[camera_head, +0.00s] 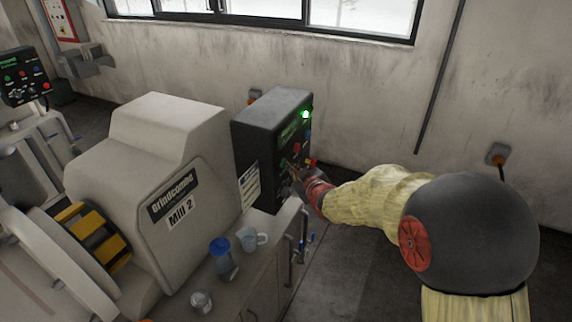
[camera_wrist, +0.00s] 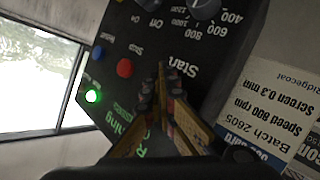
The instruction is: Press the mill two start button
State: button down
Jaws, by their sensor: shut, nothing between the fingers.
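The black control box (camera_head: 262,130) stands beside the machine labelled Mill 2 (camera_head: 140,180). Its face fills much of the wrist view, upside down. My gripper (camera_wrist: 162,70) is shut and empty, with its fingertips at the panel just beside the word "Start" (camera_wrist: 180,72). The start button itself is hidden behind the fingers; I cannot tell whether they touch it. In the head view my gripper (camera_head: 296,174) is at the lower part of the panel face. A green lamp (camera_wrist: 93,96) is lit, and green display text (camera_wrist: 128,134) ends in "ning", partly covered.
A red button (camera_wrist: 125,68) and a blue button (camera_wrist: 97,52) sit near the fingers, with dials (camera_wrist: 205,8) beyond. Another control box (camera_head: 22,78) is at far left.

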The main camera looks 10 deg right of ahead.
jog(key=shift+d, duration=0.1)
jog(key=shift+s+d, duration=0.5)
jog(key=shift+d, duration=0.05)
jog(key=s+d, duration=0.1)
jog(key=d, duration=0.1)
jog(key=s+d+p, duration=0.1)
jog(key=s+d, duration=0.1)
dwell(0.4)
dwell(0.6)
